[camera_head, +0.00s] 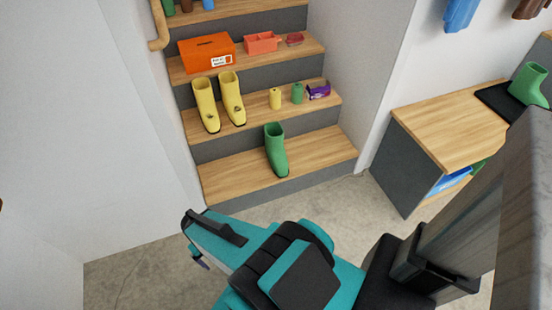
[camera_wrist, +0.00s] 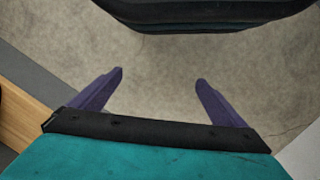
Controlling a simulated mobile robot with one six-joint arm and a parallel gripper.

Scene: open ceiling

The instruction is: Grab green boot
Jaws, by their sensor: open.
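A green boot (camera_head: 276,150) stands on the lowest wooden step in the head view, toe pointing toward me. Another green boot (camera_head: 529,84) stands on a black mat on the bench at the right edge. My gripper (camera_wrist: 159,75) is open and empty in the wrist view, with its two purple fingers apart over bare grey floor. In the head view my teal gripper body is in front of the stairs, below the lowest step, apart from both boots. Its fingers are mostly hidden there.
A pair of yellow boots (camera_head: 219,101), green and yellow cans and a purple box (camera_head: 318,90) stand on the step above. An orange box (camera_head: 207,52) is higher. A wooden bench (camera_head: 445,125) stands right. White walls flank the stairs. Concrete floor (camera_head: 140,275) is clear at left.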

